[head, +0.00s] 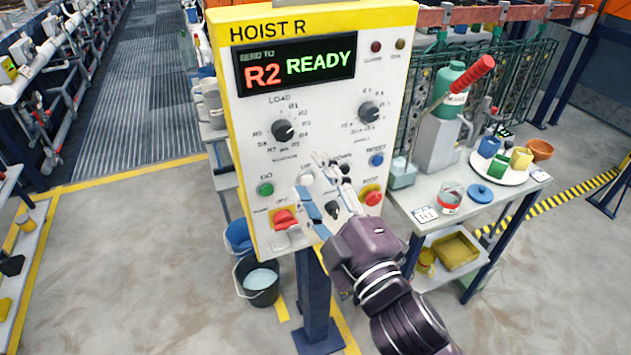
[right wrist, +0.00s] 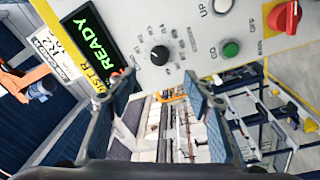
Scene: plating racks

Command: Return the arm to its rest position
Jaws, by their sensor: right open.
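My right gripper (head: 314,180) is in front of the lower half of the white and yellow hoist control panel (head: 325,105). Its fingers are open and empty, and they hide some of the lower buttons. In the right wrist view the two fingers (right wrist: 163,92) are spread apart with nothing between them. The panel's display (head: 296,66) reads "R2 READY". The load knob (head: 283,131), green button (head: 265,189), blue button (head: 376,160) and red stop button (head: 373,198) show. I cannot tell whether a finger touches the panel. My left gripper is out of view.
Buckets (head: 258,282) stand at the lower left of the panel's post (head: 316,300).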

